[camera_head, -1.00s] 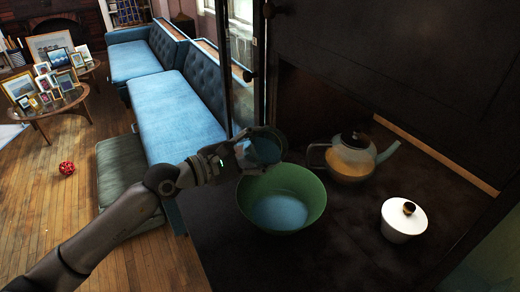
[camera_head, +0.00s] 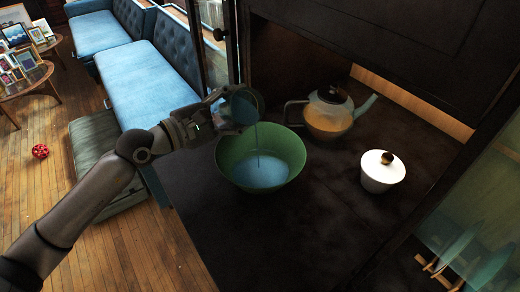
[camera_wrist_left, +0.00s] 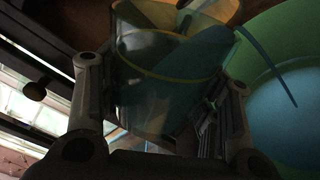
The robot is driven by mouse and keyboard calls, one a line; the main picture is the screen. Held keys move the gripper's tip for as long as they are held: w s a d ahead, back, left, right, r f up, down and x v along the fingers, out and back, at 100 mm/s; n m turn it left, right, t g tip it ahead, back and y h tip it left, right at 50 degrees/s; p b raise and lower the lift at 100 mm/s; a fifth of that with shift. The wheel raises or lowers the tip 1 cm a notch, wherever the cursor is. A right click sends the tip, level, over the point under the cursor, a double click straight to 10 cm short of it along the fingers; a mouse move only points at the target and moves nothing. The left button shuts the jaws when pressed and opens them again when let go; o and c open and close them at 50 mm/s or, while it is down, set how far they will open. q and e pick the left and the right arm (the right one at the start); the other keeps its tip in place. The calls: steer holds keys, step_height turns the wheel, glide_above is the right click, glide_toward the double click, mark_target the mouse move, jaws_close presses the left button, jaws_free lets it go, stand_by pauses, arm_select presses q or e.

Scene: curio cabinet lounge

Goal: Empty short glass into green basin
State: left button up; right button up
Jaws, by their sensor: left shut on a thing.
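My left gripper (camera_head: 222,112) is shut on the short glass (camera_head: 250,100), which is clear and tilted over the back rim of the green basin. A thin stream of blue liquid falls from the glass into the green basin (camera_head: 284,150). Blue liquid (camera_head: 262,172) lies in the bottom of the basin. In the left wrist view, the glass (camera_wrist_left: 160,95) is between the fingers with some blue liquid inside. The green basin (camera_wrist_left: 262,35) and the blue stream show to its right. My right gripper is not in view.
A glass teapot (camera_head: 328,118) with amber liquid stands behind and right of the basin. A white lidded bowl (camera_head: 382,174) stands further right. The dark surface (camera_head: 300,225) in front is clear. A dark cabinet panel (camera_head: 380,40) rises behind.

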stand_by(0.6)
arm_select(q)
steer(key=shift+m+b, duration=0.4)
steer(key=shift+b, duration=0.2)
stand_by(0.3)
steer(key=shift+f, duration=0.1)
steer(key=shift+m+b, duration=0.3)
steer(key=shift+b, duration=0.25)
stand_by(0.4)
steer(key=shift+s, duration=0.1)
steer(key=shift+f+m+b, duration=0.1)
steer(key=shift+m+b, duration=0.3)
steer(key=shift+b, duration=0.25)
